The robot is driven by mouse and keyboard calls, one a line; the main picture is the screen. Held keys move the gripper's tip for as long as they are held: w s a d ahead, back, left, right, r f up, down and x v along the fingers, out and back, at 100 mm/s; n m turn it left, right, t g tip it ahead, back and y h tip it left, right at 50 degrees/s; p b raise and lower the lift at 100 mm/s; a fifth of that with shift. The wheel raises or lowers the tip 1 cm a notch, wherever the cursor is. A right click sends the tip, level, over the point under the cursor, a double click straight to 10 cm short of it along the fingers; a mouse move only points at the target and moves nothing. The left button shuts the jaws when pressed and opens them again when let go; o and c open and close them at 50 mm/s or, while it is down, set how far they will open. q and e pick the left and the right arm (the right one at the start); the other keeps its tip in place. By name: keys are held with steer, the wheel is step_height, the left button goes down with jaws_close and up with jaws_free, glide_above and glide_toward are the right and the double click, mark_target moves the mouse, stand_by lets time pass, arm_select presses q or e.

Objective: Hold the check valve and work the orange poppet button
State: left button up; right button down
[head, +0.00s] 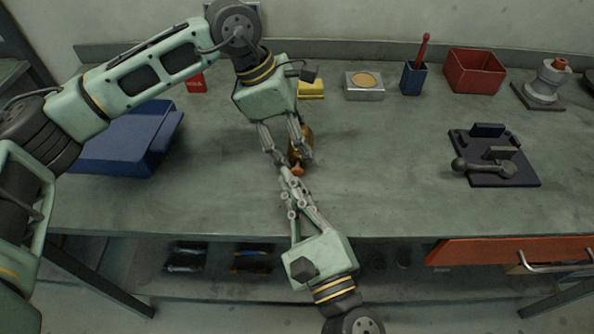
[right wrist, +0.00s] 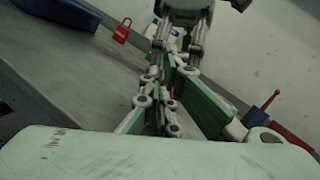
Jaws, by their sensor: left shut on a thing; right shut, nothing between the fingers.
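The check valve (head: 305,140) is a brass-coloured body at the middle of the workbench in the head view, partly hidden by my left gripper. My left gripper (head: 286,154) comes down from above and is shut on it. The orange poppet button (head: 298,171) shows at the valve's near end. My right gripper (head: 284,172) comes from the bench's front edge, shut and empty. Its tips are close beside the button; I cannot tell if they touch it. In the right wrist view its fingers (right wrist: 170,104) hide most of the valve, and my left gripper stands beyond.
A blue bin (head: 125,140) lies at the left. Along the back stand a red padlock (head: 197,84), a yellow block (head: 312,90), a grey box (head: 364,88), a blue holder (head: 413,78) and a red bin (head: 474,72). A dark fixture (head: 495,165) is at right. The bench between is clear.

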arm_select(q)
steer(key=shift+w+f, duration=0.1)
steer(key=shift+w, duration=0.05)
arm_select(e)
steer(key=shift+s+f, duration=0.15)
steer(key=shift+s, duration=0.3)
arm_select(q)
steer(key=shift+s, duration=0.2)
arm_select(e)
steer(key=shift+s+a+r, duration=0.1)
steer(key=shift+s+r, duration=0.05)
steer(key=shift+s, duration=0.65)
steer(key=shift+s+a+r, duration=0.1)
steer(key=shift+s, duration=0.65)
arm_select(q)
steer(key=o, duration=1.3)
steer(key=shift+o, duration=0.2)
